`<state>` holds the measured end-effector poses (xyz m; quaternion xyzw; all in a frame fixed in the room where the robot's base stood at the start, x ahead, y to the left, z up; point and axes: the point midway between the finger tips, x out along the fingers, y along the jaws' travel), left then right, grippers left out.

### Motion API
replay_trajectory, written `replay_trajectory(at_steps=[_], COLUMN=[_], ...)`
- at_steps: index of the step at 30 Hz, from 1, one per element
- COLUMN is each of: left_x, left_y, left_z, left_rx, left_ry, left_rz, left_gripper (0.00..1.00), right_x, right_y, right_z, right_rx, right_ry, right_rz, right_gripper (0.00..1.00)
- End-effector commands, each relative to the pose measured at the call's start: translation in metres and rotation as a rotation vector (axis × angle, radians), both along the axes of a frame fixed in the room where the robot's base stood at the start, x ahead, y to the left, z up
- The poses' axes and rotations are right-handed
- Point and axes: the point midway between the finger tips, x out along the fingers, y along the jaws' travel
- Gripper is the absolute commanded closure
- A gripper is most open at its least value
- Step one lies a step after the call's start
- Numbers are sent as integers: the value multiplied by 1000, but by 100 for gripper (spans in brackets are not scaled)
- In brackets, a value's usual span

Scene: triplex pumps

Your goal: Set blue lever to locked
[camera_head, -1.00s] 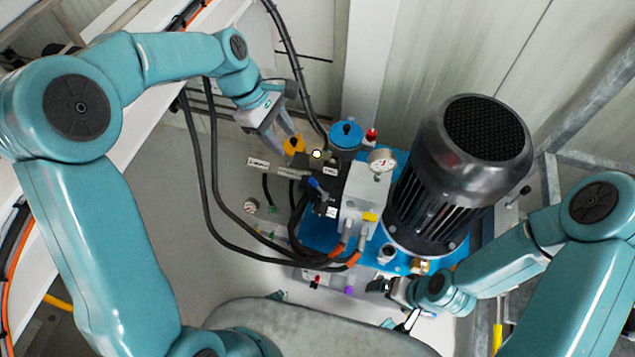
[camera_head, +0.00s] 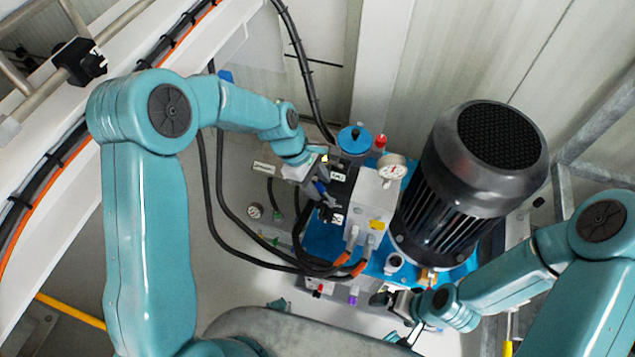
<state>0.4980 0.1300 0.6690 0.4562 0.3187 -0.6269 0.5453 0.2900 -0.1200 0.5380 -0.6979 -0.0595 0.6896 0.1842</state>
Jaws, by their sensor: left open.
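The blue lever (camera_head: 320,188) is a small blue handle on the black valve block, left of the grey manifold (camera_head: 373,200). My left gripper (camera_head: 318,184) is open, right at the lever, with its fingers pointing down toward it. Whether the fingers touch the lever cannot be told. The gripper partly hides the lever and the black block. My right gripper (camera_head: 400,302) is low in the picture, near the front edge of the pump unit. Its fingers are too small and dark to read.
A large dark motor (camera_head: 470,185) stands right of the manifold. A pressure gauge (camera_head: 391,168) and a blue cap (camera_head: 355,139) are behind the lever. Black hoses (camera_head: 222,215) loop on the left.

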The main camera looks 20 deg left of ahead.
Motion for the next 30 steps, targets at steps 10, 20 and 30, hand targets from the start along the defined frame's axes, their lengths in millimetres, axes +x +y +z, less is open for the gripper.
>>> replay_trajectory(at_steps=[10, 20, 30], left_x=[0, 0, -1], left_y=[-1, -2, -15], left_z=[-1, 1, 7], left_rx=[0, 8, 170], left_ry=[1, 1, -8], left_rz=[0, -1, -8], left_gripper=[82, 100, 100], right_x=[0, 0, 0], right_y=[0, 0, 0], right_z=[0, 3, 22], right_rx=[0, 0, 0], right_ry=[0, 0, 0], right_rz=[0, 0, 0], right_gripper=[0, 0, 0])
